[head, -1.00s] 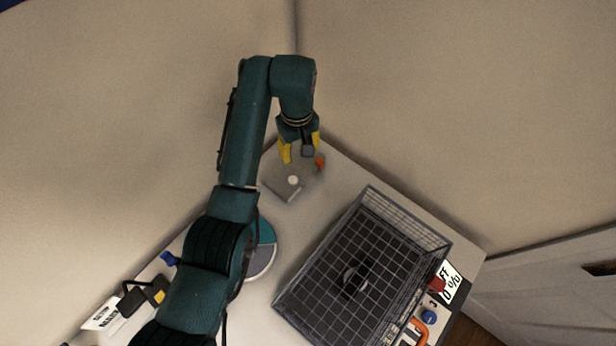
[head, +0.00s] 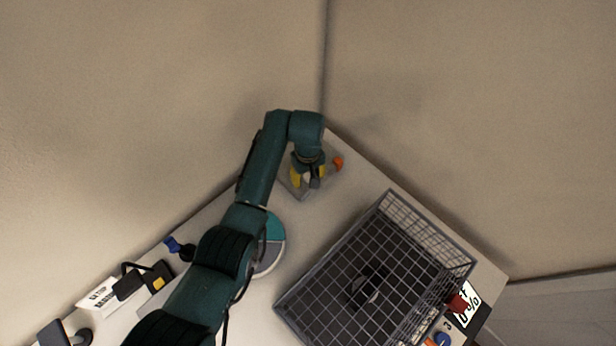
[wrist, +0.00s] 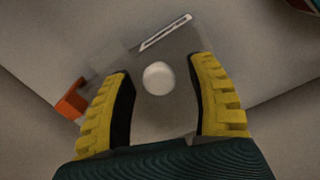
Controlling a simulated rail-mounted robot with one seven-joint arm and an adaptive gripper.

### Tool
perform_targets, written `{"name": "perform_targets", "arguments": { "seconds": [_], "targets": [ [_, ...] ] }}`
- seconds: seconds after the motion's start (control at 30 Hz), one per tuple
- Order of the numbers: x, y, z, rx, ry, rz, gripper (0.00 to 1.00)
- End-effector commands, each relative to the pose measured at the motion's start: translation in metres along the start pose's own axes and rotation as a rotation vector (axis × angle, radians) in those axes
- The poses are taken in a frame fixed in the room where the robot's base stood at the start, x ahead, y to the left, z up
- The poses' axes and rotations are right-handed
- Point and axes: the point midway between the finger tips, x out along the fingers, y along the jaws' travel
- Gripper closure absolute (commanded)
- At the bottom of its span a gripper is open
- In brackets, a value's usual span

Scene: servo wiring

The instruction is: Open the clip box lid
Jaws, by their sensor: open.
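The clip box (head: 302,190) is a grey, translucent box at the far corner of the table. In the wrist view its lid (wrist: 150,112) is a flat grey panel with a round white knob or disc (wrist: 158,78) near its middle. An orange clip (head: 338,162) sticks out at the side of the box; it also shows at the left in the wrist view (wrist: 72,100). My gripper (head: 309,178) is open over the box. In the wrist view its yellow fingers (wrist: 165,85) stand on either side of the white disc, apart from it. The fingers partly hide the box in the head view.
A wire basket (head: 375,275) stands to the right on the table. A round teal and grey thing (head: 272,240) lies by my arm. A blue clamp (head: 178,247) and black devices (head: 145,282) are at the left. The walls meet close behind the box.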

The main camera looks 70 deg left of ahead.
Motion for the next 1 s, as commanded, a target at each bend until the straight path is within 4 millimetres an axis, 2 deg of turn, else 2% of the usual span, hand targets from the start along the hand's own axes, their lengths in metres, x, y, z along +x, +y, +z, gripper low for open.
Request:
{"name": "perform_targets", "arguments": {
  "seconds": [0.27,0.57,0.6,1.0],
  "targets": [
    [0.0023,0.0002,-0.0002,0.0,0.001,0.001,0.43],
    [0.0023,0.0,0.0,0.0,0.0,0.0,0.97],
    [0.0023,0.0,0.0,0.0,0.0,0.0,1.0],
    [-0.0008,-0.0017,-0.0002,0.0,0.001,-0.001,1.0]
  ]
}}
